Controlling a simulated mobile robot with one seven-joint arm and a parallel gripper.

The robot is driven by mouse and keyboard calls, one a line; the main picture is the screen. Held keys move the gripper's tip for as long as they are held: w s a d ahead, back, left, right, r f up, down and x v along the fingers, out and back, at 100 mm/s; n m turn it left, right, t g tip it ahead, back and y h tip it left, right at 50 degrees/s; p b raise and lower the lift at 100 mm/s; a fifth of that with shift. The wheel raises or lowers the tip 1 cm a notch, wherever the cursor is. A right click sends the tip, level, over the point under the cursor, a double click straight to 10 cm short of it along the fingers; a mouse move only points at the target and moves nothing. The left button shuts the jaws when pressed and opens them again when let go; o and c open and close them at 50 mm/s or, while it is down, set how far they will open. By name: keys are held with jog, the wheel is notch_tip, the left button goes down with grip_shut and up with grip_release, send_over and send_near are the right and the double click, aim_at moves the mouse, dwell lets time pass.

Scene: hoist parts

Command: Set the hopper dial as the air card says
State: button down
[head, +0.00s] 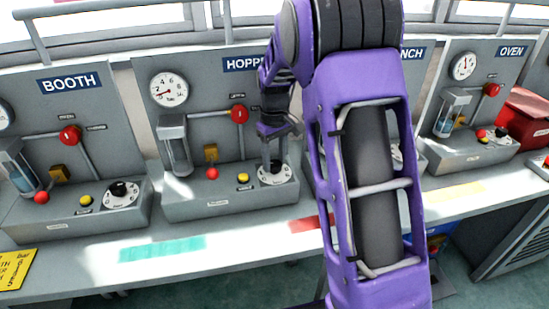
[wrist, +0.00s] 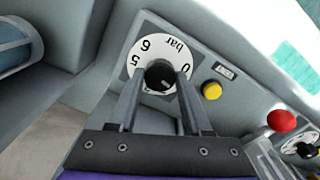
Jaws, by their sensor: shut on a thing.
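The hopper dial (head: 275,177) is a white disc with a black knob on the front ledge of the HOPPER panel. My gripper (head: 271,160) reaches down onto it. In the wrist view the white dial (wrist: 147,46) shows 5, 6, 0 and "bar". My gripper's fingers (wrist: 161,78) are shut on the black knob (wrist: 160,73), one on each side. Part of the scale is hidden by the fingers and knob, and I cannot read the setting. A yellow card (head: 16,268) with "bar" on it lies at the lower left, cut off by the frame; its full text is not readable.
The HOPPER panel has a gauge (head: 169,90), a red valve knob (head: 239,114), a red button (head: 212,174) and a yellow button (head: 243,178). The BOOTH panel (head: 70,85) is left, the OVEN panel (head: 512,52) right. My arm hides much of the panel between.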

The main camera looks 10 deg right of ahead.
aim_at(274, 163)
dwell(0.3)
jog(key=shift+c, duration=1.7)
grip_release()
notch_tip(274, 163, up, 18)
jog(key=p, duration=0.2)
jog(key=shift+f, duration=0.25)
